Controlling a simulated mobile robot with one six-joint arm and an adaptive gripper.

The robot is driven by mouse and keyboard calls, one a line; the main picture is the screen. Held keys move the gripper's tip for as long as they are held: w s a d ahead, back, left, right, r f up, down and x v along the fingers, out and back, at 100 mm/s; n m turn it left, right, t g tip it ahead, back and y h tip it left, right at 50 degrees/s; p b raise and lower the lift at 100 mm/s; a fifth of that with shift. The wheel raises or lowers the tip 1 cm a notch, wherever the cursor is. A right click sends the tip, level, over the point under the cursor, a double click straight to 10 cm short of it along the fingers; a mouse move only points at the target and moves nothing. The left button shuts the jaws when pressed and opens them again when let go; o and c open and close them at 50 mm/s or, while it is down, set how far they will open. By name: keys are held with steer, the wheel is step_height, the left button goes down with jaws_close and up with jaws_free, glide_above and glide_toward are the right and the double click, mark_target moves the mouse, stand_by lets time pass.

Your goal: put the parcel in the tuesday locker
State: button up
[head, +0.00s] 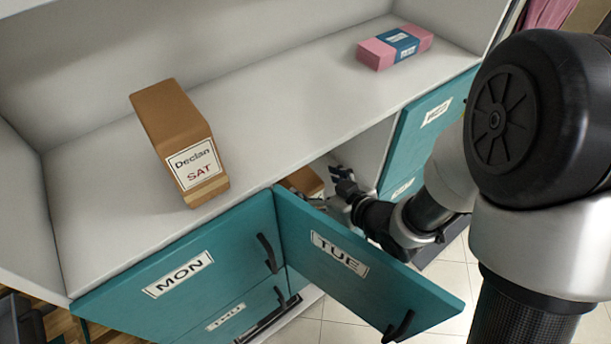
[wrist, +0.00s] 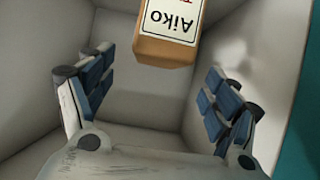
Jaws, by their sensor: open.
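The TUE locker door (head: 345,262) stands open, swung out toward the front right. A brown parcel (head: 304,181) is partly visible inside the locker; its lower part is hidden by the door. In the wrist view this parcel (wrist: 170,45) bears a white label reading "Aiko", upside down, with red lettering cut off at the top edge. My gripper (head: 340,178) is at the locker opening, right of the parcel. In the wrist view my gripper (wrist: 157,85) has its fingers wide apart with nothing between the pads; the parcel is beyond them, apart from both fingers.
A brown box (head: 178,140) labelled "Declan SAT" stands on the white counter (head: 265,120). A pink and blue pack (head: 395,47) lies at the back right. The MON door (head: 185,272) is shut. The open TUE door stands close beside my arm.

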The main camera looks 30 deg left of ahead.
steer(key=v, duration=0.3)
steer(key=shift+s+d+r, duration=0.15)
steer(key=shift+s+d, duration=0.05)
steer(key=shift+d, duration=0.15)
